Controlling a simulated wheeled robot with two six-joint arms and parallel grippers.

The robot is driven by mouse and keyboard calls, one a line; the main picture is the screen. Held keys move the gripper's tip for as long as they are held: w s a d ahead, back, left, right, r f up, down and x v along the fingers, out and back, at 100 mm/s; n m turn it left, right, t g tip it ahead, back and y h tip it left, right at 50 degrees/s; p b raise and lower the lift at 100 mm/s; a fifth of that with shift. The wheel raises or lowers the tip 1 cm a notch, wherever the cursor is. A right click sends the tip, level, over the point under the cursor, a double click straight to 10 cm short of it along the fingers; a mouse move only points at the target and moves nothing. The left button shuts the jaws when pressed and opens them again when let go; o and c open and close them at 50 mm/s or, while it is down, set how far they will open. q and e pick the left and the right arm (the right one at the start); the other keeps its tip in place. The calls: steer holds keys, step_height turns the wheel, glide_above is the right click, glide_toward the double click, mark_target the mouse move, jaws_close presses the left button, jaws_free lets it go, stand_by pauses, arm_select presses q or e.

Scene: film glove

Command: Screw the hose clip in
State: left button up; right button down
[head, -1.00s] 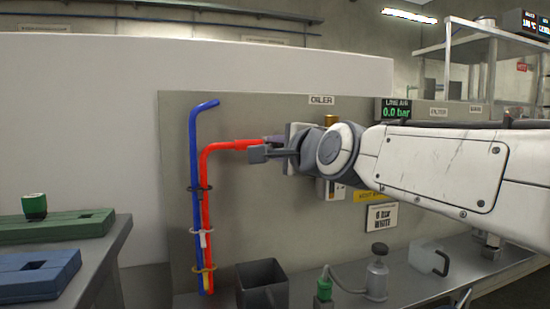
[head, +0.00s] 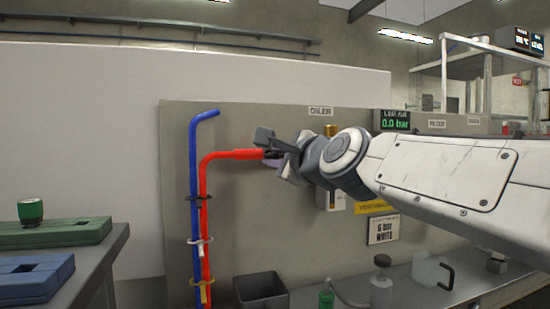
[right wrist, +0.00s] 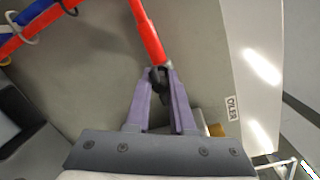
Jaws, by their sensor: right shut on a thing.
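The red hose (head: 232,154) runs up the panel and bends right to end at my right gripper (head: 272,158). In the right wrist view, the purple fingers of my right gripper (right wrist: 160,82) are shut on a small black piece at the end of the red hose (right wrist: 149,35). This black piece looks like the hose clip (right wrist: 158,78); its screw is too small to make out. In the head view the gripper hides most of the joint. The gripper is rolled at a tilt. My left gripper is not in view.
A blue hose (head: 193,180) stands beside the red one, with ring holders around them. The panel (head: 240,220) carries an OILER label (head: 321,111) and a gauge display reading 0.0 bar (head: 396,120). A dark bin (head: 261,289) stands below.

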steer(key=shift+a+f, duration=0.1)
steer(key=shift+f, duration=0.05)
steer(key=c, duration=0.8)
jaws_free()
steer(key=shift+s, duration=0.15)
steer(key=shift+s+d+r, duration=0.15)
steer(key=shift+s+d, duration=0.15)
steer(key=shift+s, duration=0.2)
steer(key=shift+s+d+r, duration=0.15)
steer(key=shift+s+d, duration=0.1)
steer(key=shift+s, duration=0.25)
steer(key=b+v, duration=0.8)
steer(key=b, duration=0.5)
steer(key=shift+f, duration=0.15)
